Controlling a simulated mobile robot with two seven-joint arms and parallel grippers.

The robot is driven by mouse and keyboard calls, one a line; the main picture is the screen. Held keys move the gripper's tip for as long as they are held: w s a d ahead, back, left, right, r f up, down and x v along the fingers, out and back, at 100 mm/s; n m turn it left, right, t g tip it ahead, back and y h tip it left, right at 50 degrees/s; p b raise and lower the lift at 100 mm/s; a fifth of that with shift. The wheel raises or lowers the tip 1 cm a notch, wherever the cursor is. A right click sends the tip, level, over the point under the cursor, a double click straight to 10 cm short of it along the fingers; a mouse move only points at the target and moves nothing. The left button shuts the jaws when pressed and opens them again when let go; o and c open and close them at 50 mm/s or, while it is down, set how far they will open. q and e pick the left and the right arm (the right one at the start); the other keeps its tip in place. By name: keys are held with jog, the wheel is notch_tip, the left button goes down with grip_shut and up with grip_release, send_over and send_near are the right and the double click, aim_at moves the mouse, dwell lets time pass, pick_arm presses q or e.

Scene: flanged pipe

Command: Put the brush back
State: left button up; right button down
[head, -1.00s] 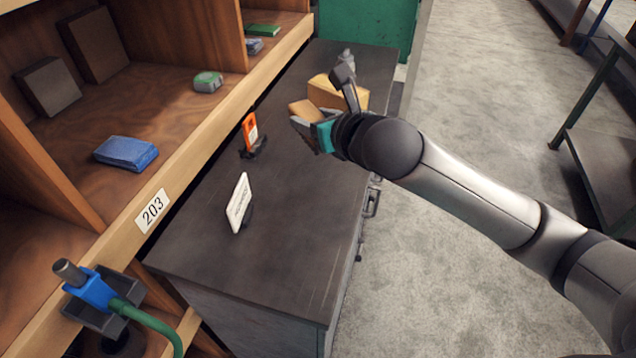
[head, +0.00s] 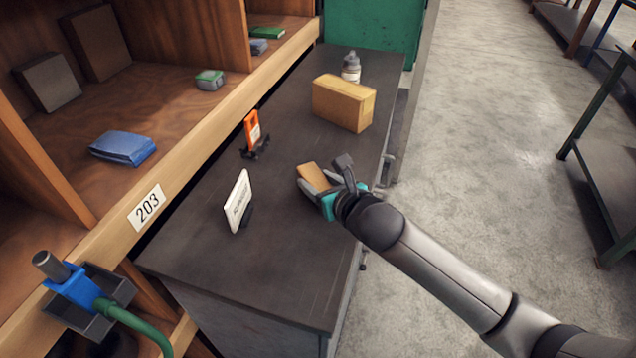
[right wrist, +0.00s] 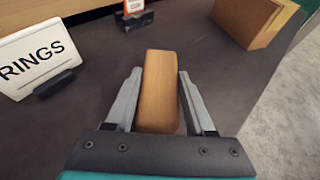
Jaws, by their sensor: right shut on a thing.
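The brush shows as a wooden block (head: 311,175) in the head view, above the middle of the dark cabinet top (head: 290,265). In the right wrist view its smooth tan back (right wrist: 160,88) lies between the two fingers; no bristles show. My right gripper (head: 322,183) is shut on it, with one finger on each side (right wrist: 159,76). Whether the brush touches the cabinet top cannot be told. My left gripper is not in view.
A white sign (head: 239,202) and an orange tool in a dark stand (head: 253,132) stand along the shelf side. A cardboard box (head: 343,102) and a bottle (head: 351,67) are at the back. A blue fitting with a green hose (head: 75,288) sits front left. The front cabinet top is clear.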

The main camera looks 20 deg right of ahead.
jog(key=shift+c, duration=1.3)
grip_release()
jog(key=shift+r, duration=0.15)
jog(key=p+v, duration=0.2)
jog(key=v, duration=1)
